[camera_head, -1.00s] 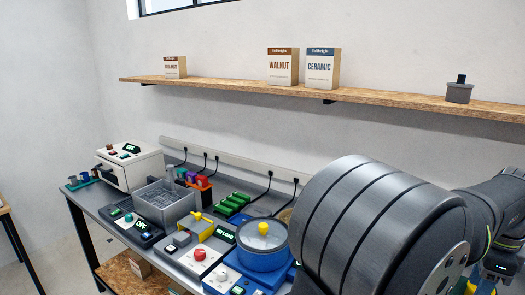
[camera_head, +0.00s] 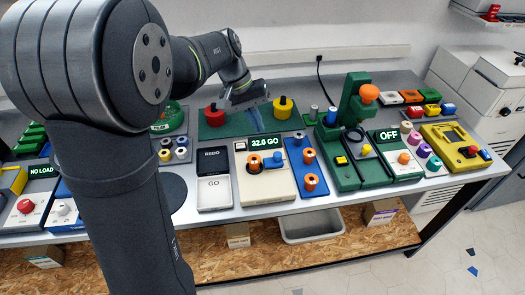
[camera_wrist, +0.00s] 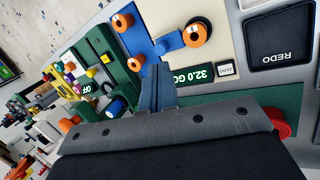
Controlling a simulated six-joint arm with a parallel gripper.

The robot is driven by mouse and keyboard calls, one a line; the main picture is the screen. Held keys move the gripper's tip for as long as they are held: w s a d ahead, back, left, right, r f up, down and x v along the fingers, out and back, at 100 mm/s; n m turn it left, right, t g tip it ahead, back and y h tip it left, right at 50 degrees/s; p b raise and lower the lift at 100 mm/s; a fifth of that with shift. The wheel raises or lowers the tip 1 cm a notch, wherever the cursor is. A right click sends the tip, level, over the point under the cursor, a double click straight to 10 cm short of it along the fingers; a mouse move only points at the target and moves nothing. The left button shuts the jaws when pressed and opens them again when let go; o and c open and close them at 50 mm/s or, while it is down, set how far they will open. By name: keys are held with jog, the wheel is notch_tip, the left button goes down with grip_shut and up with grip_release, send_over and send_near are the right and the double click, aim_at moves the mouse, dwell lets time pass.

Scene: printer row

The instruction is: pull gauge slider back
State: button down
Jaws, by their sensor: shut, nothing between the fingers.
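The gauge (camera_head: 265,187) is a cream box with a green-lit display reading 32.0 GO. An orange ring (camera_head: 254,163) and a blue slider knob (camera_head: 277,157) are on its top. In the wrist view the gauge (camera_wrist: 225,20) shows at the upper middle, with its orange ring (camera_wrist: 197,32) and blue slider (camera_wrist: 163,45). My gripper (camera_wrist: 158,68) is shut and empty; its fingertips appear beside the display and just below the slider in that picture. In the head view my gripper (camera_head: 244,97) is behind and above the gauge. Contact with the slider cannot be told.
A blue board (camera_head: 307,185) with orange rings stands right of the gauge. A green press (camera_head: 345,168) stands farther right. Behind is a green mat (camera_head: 215,129) with red and yellow knobs.

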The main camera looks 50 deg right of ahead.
aim_at(276, 154)
jog(key=w+a+f+n+g+h, duration=0.1)
jog(key=w+f+n+g+h, duration=0.15)
jog(key=n, duration=0.65)
jog(key=w+a+f+n+g+h, duration=0.1)
jog(key=f+n+h, duration=0.15)
jog(key=n, duration=0.75)
jog(key=shift+t+y, duration=0.25)
jog(key=shift+y, duration=0.25)
jog(key=x, duration=0.9)
jog(key=shift+w+a+f, duration=0.1)
jog(key=shift+w+f, duration=0.15)
jog(key=shift+f, duration=0.1)
jog(key=shift+s+d, duration=0.8)
jog(key=shift+r, duration=0.1)
jog(key=shift+s, duration=0.1)
